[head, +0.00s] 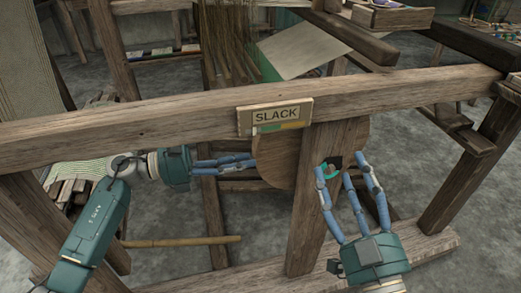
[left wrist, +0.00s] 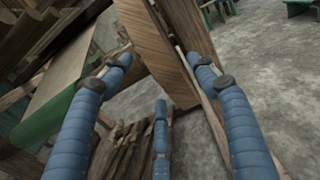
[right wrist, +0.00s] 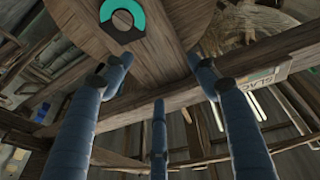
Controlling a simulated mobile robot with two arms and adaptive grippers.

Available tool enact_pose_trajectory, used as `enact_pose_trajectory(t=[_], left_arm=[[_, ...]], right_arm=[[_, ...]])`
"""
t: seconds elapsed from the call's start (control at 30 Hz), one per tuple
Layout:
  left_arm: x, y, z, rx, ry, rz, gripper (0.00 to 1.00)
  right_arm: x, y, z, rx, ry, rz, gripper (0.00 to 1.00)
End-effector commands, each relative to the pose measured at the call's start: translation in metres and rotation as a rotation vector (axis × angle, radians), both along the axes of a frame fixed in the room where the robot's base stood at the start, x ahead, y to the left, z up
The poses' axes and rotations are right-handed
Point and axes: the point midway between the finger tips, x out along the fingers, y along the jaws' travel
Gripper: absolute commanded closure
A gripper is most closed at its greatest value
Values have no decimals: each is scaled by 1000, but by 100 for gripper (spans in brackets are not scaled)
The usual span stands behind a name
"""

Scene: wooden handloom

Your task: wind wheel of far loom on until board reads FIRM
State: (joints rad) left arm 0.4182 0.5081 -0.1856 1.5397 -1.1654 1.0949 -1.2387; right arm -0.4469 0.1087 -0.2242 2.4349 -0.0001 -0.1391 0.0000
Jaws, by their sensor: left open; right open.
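The board (head: 276,115) on the long beam reads SLACK, with a green and yellow strip under it. The round wooden wheel (head: 275,160) hangs below the beam, partly hidden by an upright post.
The beam (head: 150,122) crosses above both grippers. The post (head: 310,205) stands between them. A lower rail (head: 270,275) and a round stick (head: 185,241) lie below. Another frame post (head: 470,165) stands at the right. Grey floor shows beyond.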

Motion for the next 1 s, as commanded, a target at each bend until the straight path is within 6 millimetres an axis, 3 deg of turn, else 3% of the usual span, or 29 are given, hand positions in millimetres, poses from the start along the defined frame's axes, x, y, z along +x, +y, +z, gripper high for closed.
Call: enact_pose_trajectory(t=[0.1,0.3,0.67,1.0], left_arm=[[8,-22,0,-3,0,-1,41],[16,-43,0,-3,1,0,41],[18,-49,0,-2,3,2,41],[18,-48,-1,-2,3,1,100]], right_arm=[[-2,1,7,9,-35,2,41],[-5,1,17,22,-78,5,41],[-6,1,21,26,-94,5,41],[-6,1,20,25,-92,6,41]])
